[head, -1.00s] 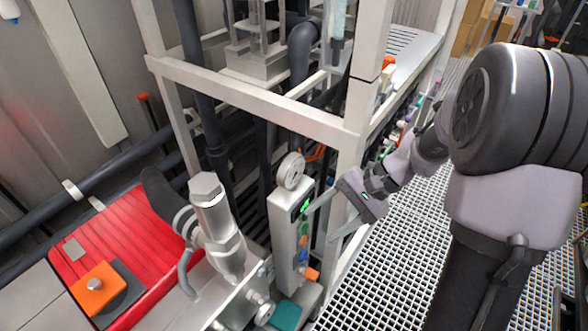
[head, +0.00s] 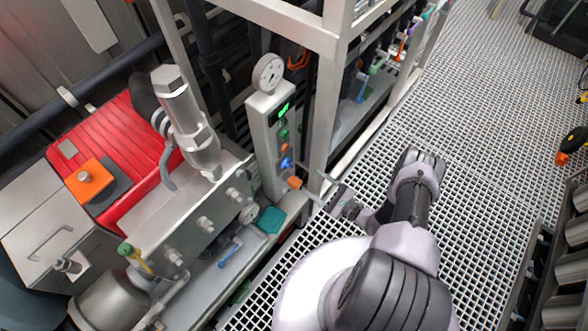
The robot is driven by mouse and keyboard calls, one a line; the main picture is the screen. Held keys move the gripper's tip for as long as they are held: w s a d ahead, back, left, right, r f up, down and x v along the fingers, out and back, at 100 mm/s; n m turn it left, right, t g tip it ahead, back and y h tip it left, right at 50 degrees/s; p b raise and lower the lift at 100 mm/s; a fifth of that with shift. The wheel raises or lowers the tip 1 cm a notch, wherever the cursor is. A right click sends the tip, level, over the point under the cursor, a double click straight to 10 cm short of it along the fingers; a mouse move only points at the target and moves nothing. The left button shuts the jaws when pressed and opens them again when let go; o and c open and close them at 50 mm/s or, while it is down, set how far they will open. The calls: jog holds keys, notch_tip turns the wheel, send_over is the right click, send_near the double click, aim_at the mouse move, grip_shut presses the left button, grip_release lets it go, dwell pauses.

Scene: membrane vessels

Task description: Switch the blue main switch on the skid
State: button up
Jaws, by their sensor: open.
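The blue main switch (head: 286,163) sits low on the front of a narrow light grey control box on the skid. Above it on the same face are a green button, an orange one and a lit green display (head: 280,111). My gripper (head: 312,182) is open, with its fingers pointing left toward the box's lower front. Its fingertips are near the blue switch and the orange part below it; whether they touch anything cannot be told from this view. Nothing shows between the fingers.
A round gauge (head: 268,73) tops the control box. A white frame post (head: 322,120) stands just right of the box. A red motor cover (head: 115,150) and a steel pump head (head: 185,120) lie to the left. Open grating floor (head: 480,130) spreads on the right.

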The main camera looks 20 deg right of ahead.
aim_at(292, 167)
jog(key=b+x, duration=0.1)
jog(key=x, duration=0.8)
jog(key=shift+w+a+b, duration=0.15)
jog(key=shift+w+b, duration=0.05)
jog(key=shift+b, duration=0.1)
jog(key=shift+c, duration=0.2)
